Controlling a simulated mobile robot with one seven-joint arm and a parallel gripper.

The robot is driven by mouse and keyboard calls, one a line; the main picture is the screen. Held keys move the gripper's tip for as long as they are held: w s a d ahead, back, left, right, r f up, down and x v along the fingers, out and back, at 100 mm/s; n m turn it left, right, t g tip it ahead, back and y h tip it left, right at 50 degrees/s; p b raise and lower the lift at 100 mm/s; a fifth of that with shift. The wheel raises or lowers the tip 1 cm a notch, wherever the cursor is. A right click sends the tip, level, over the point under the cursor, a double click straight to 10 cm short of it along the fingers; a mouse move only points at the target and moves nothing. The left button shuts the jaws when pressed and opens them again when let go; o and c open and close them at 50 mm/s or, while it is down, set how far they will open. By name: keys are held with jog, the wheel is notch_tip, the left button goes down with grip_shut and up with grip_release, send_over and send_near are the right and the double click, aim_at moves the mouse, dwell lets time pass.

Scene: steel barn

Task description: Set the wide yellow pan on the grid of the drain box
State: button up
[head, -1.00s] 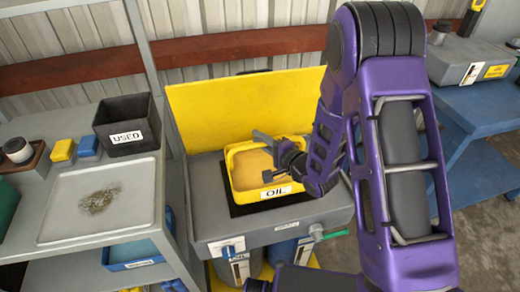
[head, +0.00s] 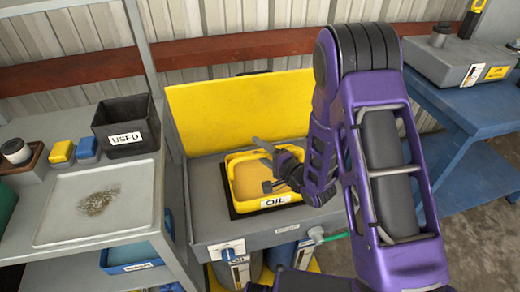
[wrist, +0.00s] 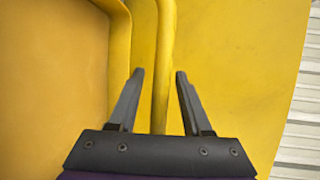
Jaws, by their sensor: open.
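The wide yellow pan (head: 240,188), labelled OIL, sits level on the dark grid (head: 234,213) on top of the grey drain box (head: 212,228). A dark strip of the grid shows along the pan's edges. My gripper (head: 265,165) reaches in from the right over the pan. In the wrist view my gripper (wrist: 158,78) is open, with one finger on each side of the pan's far wall (wrist: 163,65). The left finger is on the pan's inner side, the right on its outer side. Gaps show between fingers and wall. The fingertips' depth is hard to tell.
A yellow splash panel (head: 225,110) stands behind the pan, close to my right finger in the wrist view. On the left bench are a grey tray (head: 60,215), a black USED bin (head: 110,122) and small yellow and blue blocks. A blue table (head: 470,130) stands at right.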

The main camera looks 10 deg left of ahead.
jog(key=v, duration=1.2)
jog(key=shift+p, duration=0.4)
jog(key=shift+r, duration=0.1)
